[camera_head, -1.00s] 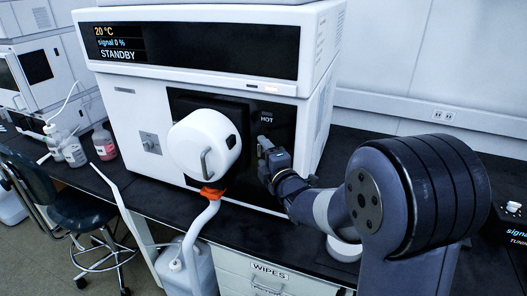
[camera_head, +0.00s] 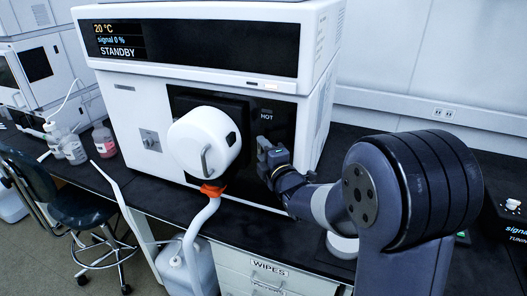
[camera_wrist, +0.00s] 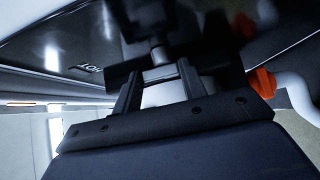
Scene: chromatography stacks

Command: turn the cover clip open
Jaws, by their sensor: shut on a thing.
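The white round cover (camera_head: 192,137) with its loop handle sits on the front of the instrument, on a dark panel. The cover clip (camera_head: 263,143) is a small dark grey piece on that panel, right of the cover and below the "HOT" label. My gripper (camera_head: 267,154) is at the clip, shut on it. In the wrist view the two fingers of my gripper (camera_wrist: 158,82) reach to a dark block-like part, the clip (camera_wrist: 160,54). The exact contact and the clip's angle are hard to tell against the dark panel.
An orange fitting (camera_head: 212,189) and white hose hang below the cover, left of my gripper, into a jug (camera_head: 187,265). The fitting also shows in the wrist view (camera_wrist: 262,82). The black bench (camera_head: 240,222) is clear under my gripper. Bottles (camera_head: 103,140) stand at left.

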